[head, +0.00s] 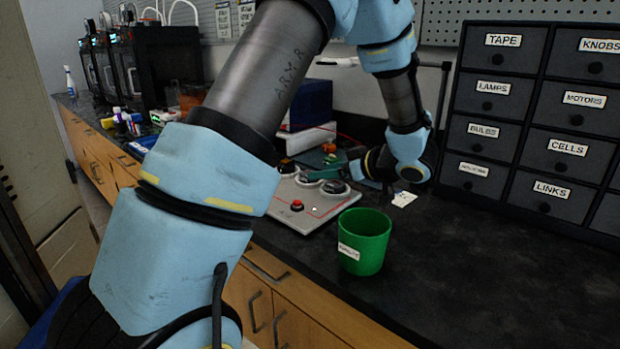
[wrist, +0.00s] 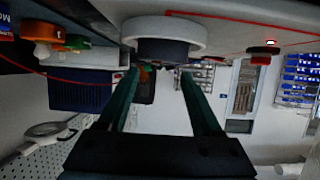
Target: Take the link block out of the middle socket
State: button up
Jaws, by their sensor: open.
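A pale board (head: 325,212) with red lines lies on the dark bench and carries a row of round white sockets with dark insides. The middle socket (head: 311,178) is partly covered by my gripper (head: 332,171), which points left over the row. In the wrist view, which looks upside down, a white socket ring (wrist: 180,27) with a dark block (wrist: 162,51) in it stands just beyond my fingertips (wrist: 160,72). I cannot tell for sure which socket this is. The teal fingers are apart with nothing between them.
A green cup (head: 364,243) with a label stands at the bench's front edge. A dark cabinet of labelled drawers (head: 535,110) stands at the right. A red button (head: 297,205) is on the board's near side. Bench right of the cup is clear.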

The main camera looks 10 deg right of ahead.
jog(key=x, duration=0.4)
jog(key=shift+w+a+f, duration=0.15)
jog(key=shift+w+a, duration=0.05)
jog(key=shift+w, duration=0.05)
jog(key=shift+c, duration=0.3)
grip_shut()
